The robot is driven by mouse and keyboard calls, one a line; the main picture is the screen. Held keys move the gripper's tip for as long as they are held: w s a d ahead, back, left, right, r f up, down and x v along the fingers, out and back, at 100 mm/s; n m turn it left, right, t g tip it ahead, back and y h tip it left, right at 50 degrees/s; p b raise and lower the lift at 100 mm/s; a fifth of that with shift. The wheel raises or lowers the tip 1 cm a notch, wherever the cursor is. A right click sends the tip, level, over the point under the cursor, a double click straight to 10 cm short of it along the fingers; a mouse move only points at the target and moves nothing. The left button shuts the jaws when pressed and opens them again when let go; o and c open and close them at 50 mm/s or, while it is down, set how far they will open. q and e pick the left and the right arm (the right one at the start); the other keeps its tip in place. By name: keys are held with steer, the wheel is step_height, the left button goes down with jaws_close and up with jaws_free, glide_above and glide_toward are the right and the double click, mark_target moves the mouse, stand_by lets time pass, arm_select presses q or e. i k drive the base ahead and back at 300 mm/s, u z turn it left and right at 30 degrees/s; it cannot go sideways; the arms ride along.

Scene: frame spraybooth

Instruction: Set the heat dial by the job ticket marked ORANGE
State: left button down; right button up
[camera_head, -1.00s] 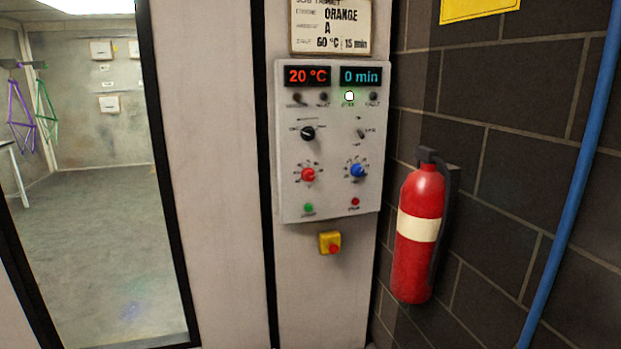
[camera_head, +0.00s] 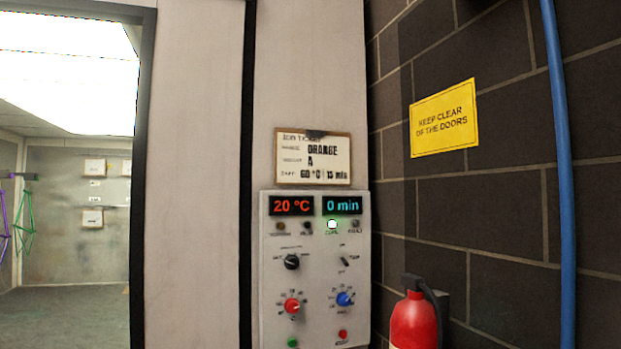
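The job ticket (camera_head: 313,158) hangs above the control panel and reads ORANGE, A, 60 °C and 15 min. The control panel (camera_head: 267,262) has a red display (camera_head: 292,206) at 20 °C and a cyan display (camera_head: 342,205) at 0 min. A red dial (camera_head: 292,306) sits below the red display, and a blue dial (camera_head: 344,299) sits to its right. A black knob (camera_head: 291,262) and a small black switch (camera_head: 344,261) are above them. One white-green lamp (camera_head: 332,224) is lit. Neither of my grippers is in view.
A yellow KEEP CLEAR OF THE DOORS sign (camera_head: 444,118) is on the dark block wall. A red fire extinguisher (camera_head: 413,322) hangs right of the panel, and a blue pipe (camera_head: 562,200) runs down the wall.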

mark_target(292, 305)
steer(key=u, duration=0.7)
steer(key=i, duration=0.7)
steer(key=u, duration=0.6)
steer(key=i, duration=0.8)
steer(key=z, duration=0.5)
